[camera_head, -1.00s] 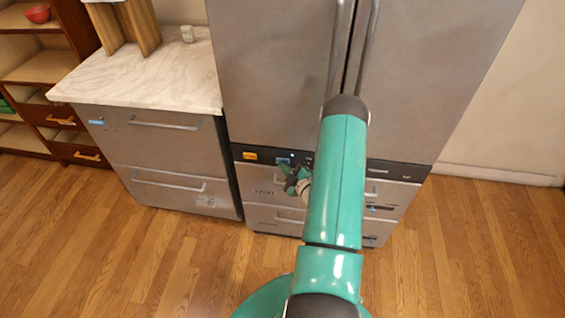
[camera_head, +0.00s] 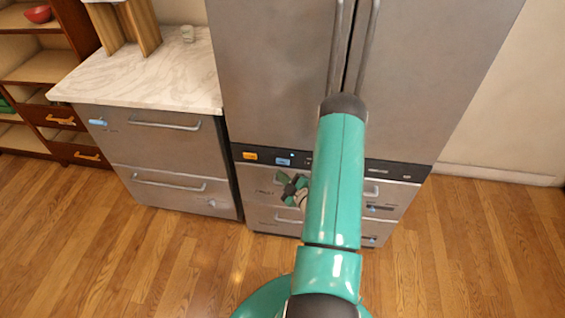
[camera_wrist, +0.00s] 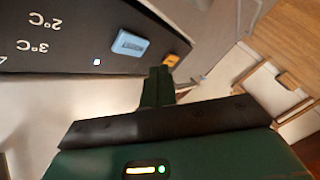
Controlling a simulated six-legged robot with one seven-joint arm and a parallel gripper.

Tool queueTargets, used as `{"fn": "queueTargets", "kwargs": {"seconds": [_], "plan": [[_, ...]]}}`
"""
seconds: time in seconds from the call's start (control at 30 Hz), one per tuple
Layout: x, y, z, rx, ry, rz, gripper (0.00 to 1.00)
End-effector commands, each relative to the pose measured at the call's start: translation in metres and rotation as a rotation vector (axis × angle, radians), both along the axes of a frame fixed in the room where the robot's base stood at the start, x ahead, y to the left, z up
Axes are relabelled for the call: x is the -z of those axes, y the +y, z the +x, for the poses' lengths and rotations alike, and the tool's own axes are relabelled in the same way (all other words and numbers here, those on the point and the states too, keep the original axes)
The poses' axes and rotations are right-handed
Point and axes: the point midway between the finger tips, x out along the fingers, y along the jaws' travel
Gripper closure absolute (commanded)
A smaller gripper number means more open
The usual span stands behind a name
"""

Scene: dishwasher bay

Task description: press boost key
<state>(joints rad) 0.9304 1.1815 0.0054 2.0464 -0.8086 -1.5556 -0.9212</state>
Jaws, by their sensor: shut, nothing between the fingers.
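The blue key (camera_head: 283,161) is on the black control strip across the steel appliance, right of an orange key. In the wrist view the blue key (camera_wrist: 129,43) carries a small label that looks like BOOST, seen upside down. A small light (camera_wrist: 97,62) glows beside it. My gripper (camera_head: 290,186) is just below the strip, in front of the drawer face, apart from the blue key. In the wrist view my gripper's fingers (camera_wrist: 159,78) are shut and empty, pointing toward the strip below the keys.
The orange key (camera_head: 249,156) also shows in the wrist view (camera_wrist: 172,60). Drawer handles (camera_head: 289,220) stick out below the strip, and tall door handles (camera_head: 338,50) above. A marble-topped drawer unit (camera_head: 160,72) stands left. The wooden floor in front is clear.

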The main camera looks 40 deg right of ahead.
Motion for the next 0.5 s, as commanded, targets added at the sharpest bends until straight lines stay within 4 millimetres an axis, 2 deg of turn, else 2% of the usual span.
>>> {"fn": "queueTargets", "kwargs": {"seconds": [0.23, 0.5], "plan": [[0.0, 0.017, -0.013, 0.0, 0.001, 0.001, 1.0], [0.0, 0.018, -0.014, 0.0, 0.0, 0.0, 1.0]]}}
